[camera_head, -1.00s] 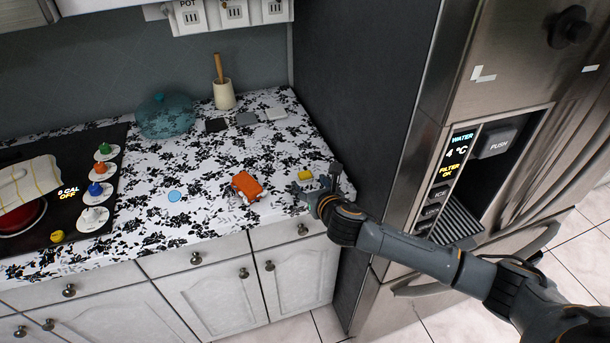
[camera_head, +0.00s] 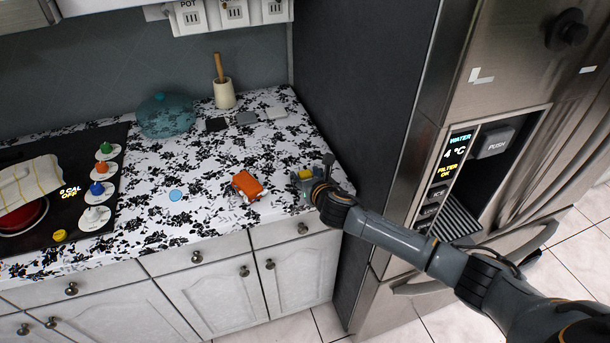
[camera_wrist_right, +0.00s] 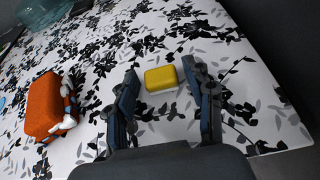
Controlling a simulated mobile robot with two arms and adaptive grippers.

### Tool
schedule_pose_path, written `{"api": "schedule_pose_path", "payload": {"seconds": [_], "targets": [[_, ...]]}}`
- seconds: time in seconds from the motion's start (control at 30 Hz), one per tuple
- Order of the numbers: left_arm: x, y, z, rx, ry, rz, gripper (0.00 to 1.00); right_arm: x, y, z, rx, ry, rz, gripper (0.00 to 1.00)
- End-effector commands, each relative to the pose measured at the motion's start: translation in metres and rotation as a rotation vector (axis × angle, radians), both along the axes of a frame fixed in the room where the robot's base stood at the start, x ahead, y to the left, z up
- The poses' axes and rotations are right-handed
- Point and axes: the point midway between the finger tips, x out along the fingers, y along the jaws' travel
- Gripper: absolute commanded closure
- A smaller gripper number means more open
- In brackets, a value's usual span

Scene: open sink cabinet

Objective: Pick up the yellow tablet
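The yellow tablet (camera_wrist_right: 161,78) is a small rounded block lying on the black-and-white patterned counter. It also shows in the head view (camera_head: 305,174), partly covered by my right gripper (camera_head: 309,180). In the right wrist view, my right gripper (camera_wrist_right: 164,92) is open, with one finger on either side of the tablet's near end. The tablet lies between and slightly beyond the fingertips; I cannot tell if the right finger touches it. My left gripper is not in view.
An orange object with a white part (camera_head: 246,186) lies left of my right gripper. A blue disc (camera_head: 176,195) lies further left. A teal glass vessel (camera_head: 166,116) and a utensil holder (camera_head: 224,94) stand at the back. The fridge (camera_head: 500,150) and its dark side panel (camera_head: 350,90) bound the right.

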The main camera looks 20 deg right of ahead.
Motion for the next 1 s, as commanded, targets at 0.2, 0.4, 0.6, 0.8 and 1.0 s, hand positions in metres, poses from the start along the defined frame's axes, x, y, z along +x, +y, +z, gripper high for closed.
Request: {"api": "schedule_pose_path", "payload": {"seconds": [0.2,0.4,0.6,0.8,1.0], "targets": [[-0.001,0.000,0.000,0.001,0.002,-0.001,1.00,0.000,0.000,0.000,0.000,0.000,0.000,0.81],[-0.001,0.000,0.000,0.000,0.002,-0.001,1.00,0.000,0.000,0.000,0.000,0.000,0.000,0.82],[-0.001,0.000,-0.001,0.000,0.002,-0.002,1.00,0.001,0.000,0.009,0.000,-0.003,0.001,0.82],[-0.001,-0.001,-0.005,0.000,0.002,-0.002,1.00,-0.004,0.008,0.043,0.002,-0.007,0.006,0.82],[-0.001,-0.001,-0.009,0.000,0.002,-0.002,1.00,-0.028,0.042,0.091,0.003,-0.008,0.006,0.82]]}}
